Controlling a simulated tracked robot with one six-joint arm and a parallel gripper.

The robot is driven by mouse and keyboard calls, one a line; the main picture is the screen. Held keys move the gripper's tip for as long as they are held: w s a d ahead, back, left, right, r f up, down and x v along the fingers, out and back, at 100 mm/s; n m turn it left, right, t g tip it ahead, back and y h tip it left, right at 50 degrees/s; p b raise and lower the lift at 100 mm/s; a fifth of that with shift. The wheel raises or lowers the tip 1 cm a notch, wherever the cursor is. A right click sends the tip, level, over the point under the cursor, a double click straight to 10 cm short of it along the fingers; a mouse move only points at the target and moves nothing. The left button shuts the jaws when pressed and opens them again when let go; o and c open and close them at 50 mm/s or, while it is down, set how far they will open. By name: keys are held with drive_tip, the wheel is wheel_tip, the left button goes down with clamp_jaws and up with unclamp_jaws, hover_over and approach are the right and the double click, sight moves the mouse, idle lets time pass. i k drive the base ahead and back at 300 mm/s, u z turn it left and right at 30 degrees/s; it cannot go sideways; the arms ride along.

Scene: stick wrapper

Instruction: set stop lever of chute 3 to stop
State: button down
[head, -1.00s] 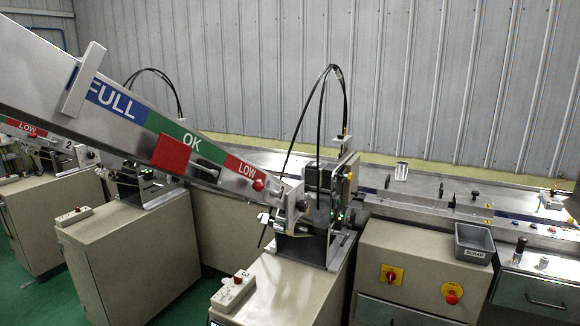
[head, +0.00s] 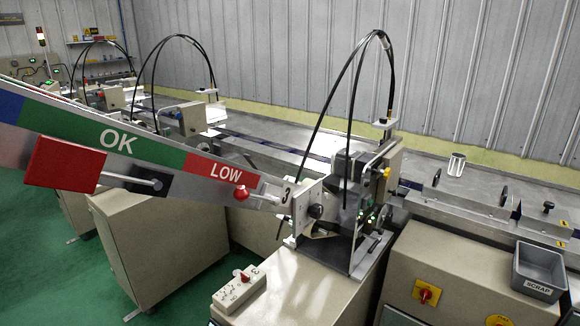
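Chute 3 (head: 120,180) slopes down from the left to a plate marked 3 (head: 286,197), with blue, green OK and red LOW bands along its side. A red ball knob (head: 241,193) sits just below the LOW band, near the chute's lower end. A short rod runs from it toward the plate; it looks like the stop lever. I cannot read any stop marking beside it. My gripper is not in view.
A red block (head: 65,165) and a dark-tipped rod (head: 146,184) stick out from the chute's side. A switch box (head: 239,289) lies on the cabinet below. A grey scrap bin (head: 540,272) stands at right. Black cables (head: 352,110) arch above the feeder head. Green floor is clear at left.

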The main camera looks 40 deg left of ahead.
sight(241, 193)
drive_tip(key=z, duration=0.05)
drive_tip(key=i, duration=0.95)
drive_tip(key=u, duration=4.2)
